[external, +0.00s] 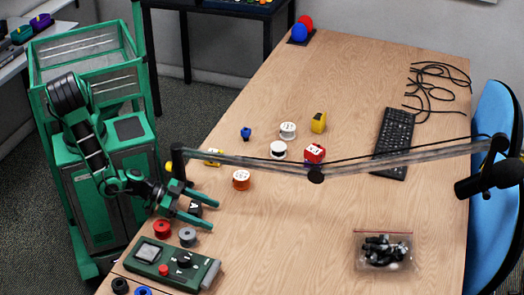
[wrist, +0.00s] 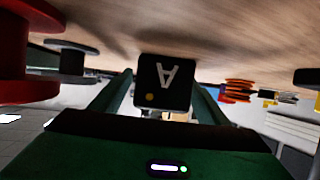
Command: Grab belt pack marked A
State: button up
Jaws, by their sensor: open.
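The belt pack marked A (wrist: 178,72) is a small black box with a white letter A and a yellow dot. It shows in the middle of the wrist view, with its letter upside down. In the external view the black pack (external: 195,209) stands on the table's near left part. My gripper (external: 213,211) is open there, its two green fingers on either side of the pack. In the wrist view the fingers run up left and right of the pack, with a gap visible at least on the left. Contact with the pack is not clear.
A red spool (external: 161,228) and a grey spool (external: 187,236) stand close to my gripper. A green control box (external: 168,264) lies in front. An orange spool (external: 241,180) is behind. A lamp arm (external: 255,162) crosses above the table (external: 300,245). The table's front middle is clear.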

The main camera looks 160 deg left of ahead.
jog(key=shift+c, duration=0.6)
jog(key=c, duration=1.1)
jog(key=shift+r, duration=0.1)
